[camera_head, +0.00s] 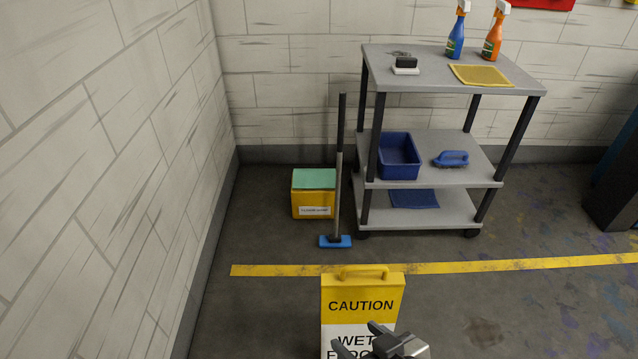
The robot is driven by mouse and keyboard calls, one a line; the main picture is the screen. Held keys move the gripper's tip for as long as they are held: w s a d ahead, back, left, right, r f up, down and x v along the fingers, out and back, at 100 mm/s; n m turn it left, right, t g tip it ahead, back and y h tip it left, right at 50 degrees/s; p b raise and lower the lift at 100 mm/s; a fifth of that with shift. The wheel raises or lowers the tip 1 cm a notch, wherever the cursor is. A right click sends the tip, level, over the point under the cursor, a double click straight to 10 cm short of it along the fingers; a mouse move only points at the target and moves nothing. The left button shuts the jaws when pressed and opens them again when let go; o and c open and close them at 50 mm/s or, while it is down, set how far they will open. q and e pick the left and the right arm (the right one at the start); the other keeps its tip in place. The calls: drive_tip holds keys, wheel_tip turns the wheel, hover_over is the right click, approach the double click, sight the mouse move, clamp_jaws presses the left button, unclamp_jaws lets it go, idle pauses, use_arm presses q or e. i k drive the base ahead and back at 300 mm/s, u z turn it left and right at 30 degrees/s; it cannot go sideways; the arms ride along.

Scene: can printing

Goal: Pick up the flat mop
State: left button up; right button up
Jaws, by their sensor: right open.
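The flat mop (338,190) stands upright left of the grey cart. Its blue head (335,241) rests on the floor and its dark handle rises beside the cart's front left post. My right gripper (357,334) is at the bottom edge, in front of the caution sign, open with nothing seen between its fingers. It is well apart from the mop, on the near side of the sign. My left gripper is not in view.
A yellow caution sign (362,304) stands between my gripper and the mop. A yellow box with a green top (313,193) sits behind the mop. The grey cart (425,207) holds spray bottles, a blue bin and a brush. A wall (110,150) runs along the left.

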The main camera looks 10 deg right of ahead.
sight(335, 241)
drive_tip(key=k, duration=1)
drive_tip(key=z, duration=1.6)
drive_tip(key=i, duration=3.75)
drive_tip(key=u, duration=4.15)
drive_tip(key=i, duration=0.5)
drive_tip(key=z, duration=0.05)
